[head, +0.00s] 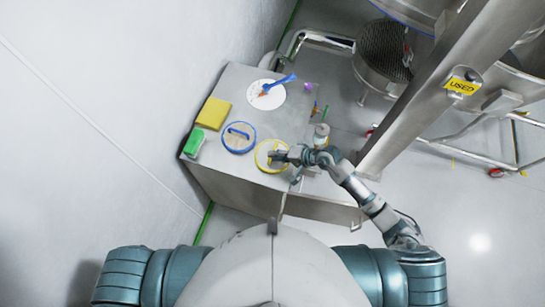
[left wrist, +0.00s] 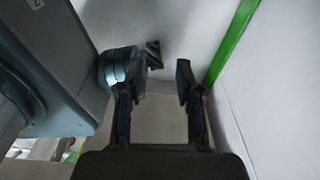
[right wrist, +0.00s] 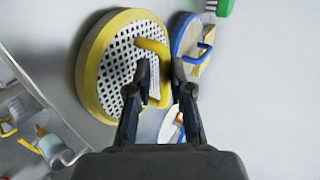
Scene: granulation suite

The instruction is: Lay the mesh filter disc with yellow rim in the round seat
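The mesh filter disc with yellow rim (head: 260,160) lies on the steel table near its front right. In the right wrist view the disc (right wrist: 88,65) shows a white perforated mesh and a yellow handle (right wrist: 165,75). My right gripper (head: 279,156) is at this handle. In the right wrist view its fingers (right wrist: 163,88) stand apart, with part of the handle between them; I cannot tell whether they touch it. My left gripper (left wrist: 163,70) is open and empty, over floor beside a wall. I cannot tell which thing is the round seat.
A blue-rimmed disc with a handle (head: 238,138) lies left of the yellow one. Behind are a white round plate (head: 267,101) with a blue tool, a yellow pad (head: 214,113) and a green brush (head: 194,143). A bottle (head: 321,135) and steel frame (head: 425,85) stand right.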

